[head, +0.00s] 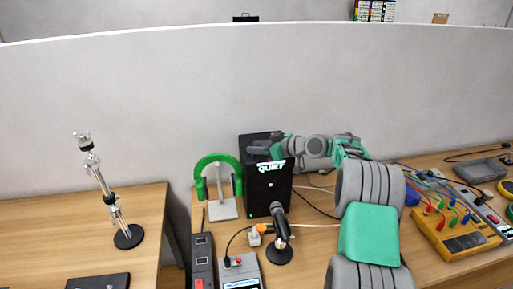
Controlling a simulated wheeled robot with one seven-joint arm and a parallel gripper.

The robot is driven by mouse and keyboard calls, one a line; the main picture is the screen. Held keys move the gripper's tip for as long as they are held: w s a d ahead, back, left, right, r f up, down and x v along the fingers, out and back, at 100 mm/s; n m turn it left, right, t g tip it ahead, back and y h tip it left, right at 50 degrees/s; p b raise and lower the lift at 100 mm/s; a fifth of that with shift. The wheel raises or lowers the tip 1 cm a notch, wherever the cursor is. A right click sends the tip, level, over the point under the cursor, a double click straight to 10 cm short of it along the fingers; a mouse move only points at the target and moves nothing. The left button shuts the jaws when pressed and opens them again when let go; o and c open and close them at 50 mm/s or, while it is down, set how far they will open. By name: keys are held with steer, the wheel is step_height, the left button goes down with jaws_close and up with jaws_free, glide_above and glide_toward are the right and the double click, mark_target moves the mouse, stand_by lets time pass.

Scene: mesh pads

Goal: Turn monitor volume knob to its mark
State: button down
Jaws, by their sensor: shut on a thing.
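The monitor (264,195) is a black box speaker with a white "QUIET" label, standing upright on the desk at centre, near the back panel. My grey and green arm reaches in from the right. My gripper (262,148) is at the monitor's upper front, just above the label, with its fingers pointing left. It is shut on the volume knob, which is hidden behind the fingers. The mark and the knob's angle cannot be made out at this size.
A power strip (202,262) and cables lie at front left. A yellow case (455,235) with coloured leads is at right.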

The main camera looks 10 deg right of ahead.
steer(key=shift+f+m+t+b, duration=0.1)
steer(key=shift+m+t+b, duration=0.2)
steer(key=shift+b, duration=0.45)
